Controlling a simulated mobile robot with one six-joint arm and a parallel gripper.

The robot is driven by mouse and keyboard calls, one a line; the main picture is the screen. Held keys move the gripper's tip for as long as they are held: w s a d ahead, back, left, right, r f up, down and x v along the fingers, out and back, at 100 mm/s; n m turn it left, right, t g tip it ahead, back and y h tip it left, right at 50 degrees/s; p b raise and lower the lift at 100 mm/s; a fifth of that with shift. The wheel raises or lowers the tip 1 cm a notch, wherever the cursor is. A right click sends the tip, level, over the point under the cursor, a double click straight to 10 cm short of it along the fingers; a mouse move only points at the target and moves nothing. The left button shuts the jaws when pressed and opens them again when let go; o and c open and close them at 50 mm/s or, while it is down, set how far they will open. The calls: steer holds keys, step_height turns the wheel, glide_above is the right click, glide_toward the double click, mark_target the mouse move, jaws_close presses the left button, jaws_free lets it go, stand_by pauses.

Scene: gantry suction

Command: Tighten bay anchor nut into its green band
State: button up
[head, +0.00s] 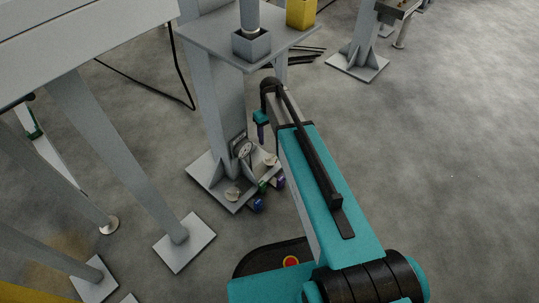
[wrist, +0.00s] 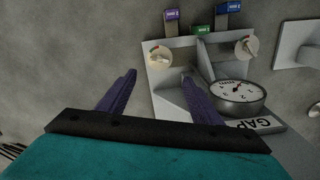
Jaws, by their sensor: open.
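Two pale round nuts with pointer-like tabs sit on a grey base plate (wrist: 172,103). In the wrist view one nut (wrist: 160,56) is at the left and the other (wrist: 245,50) at the right; I cannot tell which is the bay anchor nut. In the head view they show small at the column foot (head: 233,194). My gripper (wrist: 158,76) is open and empty, its purple fingers pointing toward the plate, with the left nut seen between the fingertips. A round dial gauge (wrist: 238,93) stands by a "GAP" label (wrist: 258,125). No green band is readable on it.
An upright gusset (wrist: 203,62) is between the nuts. A grey column (head: 222,105) rises from the plate under a shelf (head: 205,35). Open floor (head: 440,160) lies to the right.

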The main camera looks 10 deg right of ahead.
mark_target(270, 157)
step_height(270, 157, down, 14)
steer(key=b, duration=0.6)
steer(key=shift+r, duration=0.15)
steer(key=shift+c, duration=0.2)
steer(key=c, duration=1)
